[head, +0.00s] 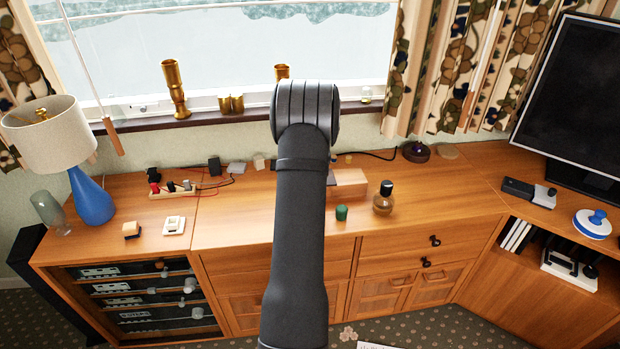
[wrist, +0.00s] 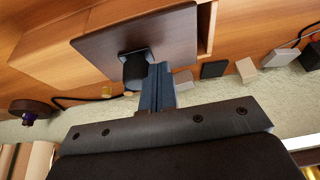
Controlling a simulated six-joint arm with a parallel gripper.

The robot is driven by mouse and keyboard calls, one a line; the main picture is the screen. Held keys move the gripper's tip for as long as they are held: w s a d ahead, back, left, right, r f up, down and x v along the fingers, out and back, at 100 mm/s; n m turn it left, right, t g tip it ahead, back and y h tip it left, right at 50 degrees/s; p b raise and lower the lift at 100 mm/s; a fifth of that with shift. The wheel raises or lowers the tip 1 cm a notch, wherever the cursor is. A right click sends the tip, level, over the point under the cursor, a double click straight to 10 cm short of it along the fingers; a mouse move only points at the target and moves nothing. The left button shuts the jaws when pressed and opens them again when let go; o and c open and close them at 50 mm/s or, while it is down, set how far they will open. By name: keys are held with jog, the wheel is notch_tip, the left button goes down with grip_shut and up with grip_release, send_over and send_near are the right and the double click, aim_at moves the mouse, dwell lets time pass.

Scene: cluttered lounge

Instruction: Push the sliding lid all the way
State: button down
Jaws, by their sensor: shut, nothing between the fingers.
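A light wooden box (head: 350,183) stands on the sideboard, partly hidden behind my arm in the head view. It also shows in the wrist view (wrist: 50,60). Its dark brown sliding lid (wrist: 165,30) covers part of the top, and a strip of pale wood shows beyond the lid's right edge in the wrist view. A black knob-like block (wrist: 132,66) sits at the lid's near edge. My gripper (wrist: 157,72) is shut and empty, its fingers right beside this block; I cannot tell whether they touch. My arm hides the gripper in the head view.
Several small blocks and cables lie behind, near the wall. A round dark object (head: 416,152) sits behind right. The wood left of my arm is mostly clear.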

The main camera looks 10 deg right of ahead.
jog(key=shift+d, duration=5.15)
jog(key=shift+a, duration=0.75)
notch_tip(320, 180, up, 7)
jog(key=shift+f, duration=0.1)
notch_tip(320, 180, down, 7)
jog(key=shift+r, duration=0.15)
jog(key=shift+d, duration=0.2)
